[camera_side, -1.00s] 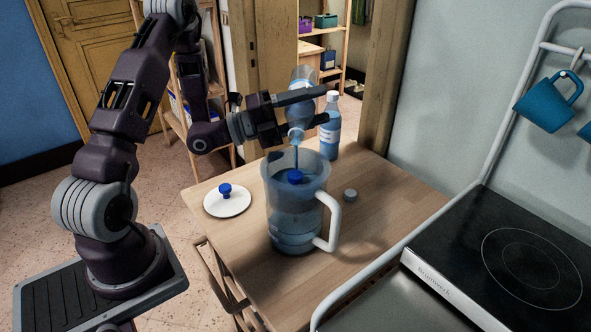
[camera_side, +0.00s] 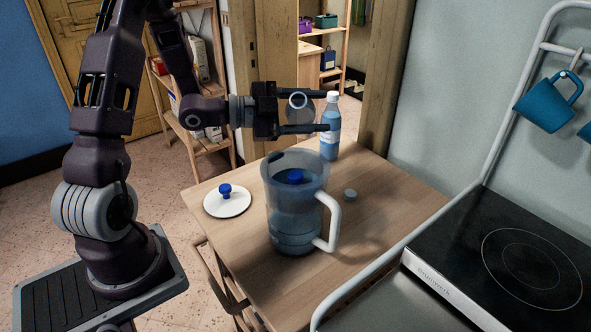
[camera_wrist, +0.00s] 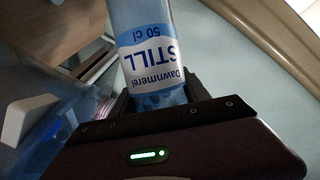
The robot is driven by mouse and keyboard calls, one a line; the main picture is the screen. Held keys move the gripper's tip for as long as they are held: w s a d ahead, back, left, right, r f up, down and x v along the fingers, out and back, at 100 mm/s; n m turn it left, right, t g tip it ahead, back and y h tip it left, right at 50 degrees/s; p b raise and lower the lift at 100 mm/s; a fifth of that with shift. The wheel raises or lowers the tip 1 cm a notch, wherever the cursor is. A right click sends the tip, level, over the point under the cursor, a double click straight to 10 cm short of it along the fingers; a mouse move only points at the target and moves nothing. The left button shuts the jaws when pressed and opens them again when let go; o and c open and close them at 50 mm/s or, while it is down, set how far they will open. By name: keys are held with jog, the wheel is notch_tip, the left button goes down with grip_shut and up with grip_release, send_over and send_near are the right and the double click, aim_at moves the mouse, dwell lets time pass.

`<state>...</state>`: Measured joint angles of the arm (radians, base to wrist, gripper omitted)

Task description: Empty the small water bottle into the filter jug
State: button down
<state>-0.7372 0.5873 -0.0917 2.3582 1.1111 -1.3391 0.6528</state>
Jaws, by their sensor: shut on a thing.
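In the wrist view the bottle (camera_wrist: 150,45) is clear, with an upside-down blue and white label. No stream shows below it. My gripper (camera_side: 322,112) is shut on the bottle's body. The filter jug (camera_side: 295,222) stands open and upright on the table, with bluish water and a blue part inside and a white handle on its right. Part of it also shows in the wrist view (camera_wrist: 30,85).
Another capped bottle (camera_side: 330,140) with blue liquid stands behind the jug, close to the fingertips. A hob (camera_side: 510,255) is at the right.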

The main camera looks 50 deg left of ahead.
notch_tip(320, 180, down, 3)
jog(key=n+g, duration=0.1)
jog(key=n, duration=0.1)
jog(key=n+g, duration=0.1)
jog(key=n, duration=0.1)
jog(key=shift+w+a+r, duration=0.1)
jog(key=shift+w+a, duration=0.05)
jog(key=shift+w+a+r+n+g+h, duration=0.1)
jog(key=shift+r+n+g+h, duration=0.3)
jog(key=shift+n, duration=0.4)
jog(key=shift+n+g, duration=0.3)
jog(key=shift+n, duration=0.5)
notch_tip(320, 180, up, 8)
jog(key=shift+r+b, duration=0.2)
jog(key=shift+b, duration=0.15)
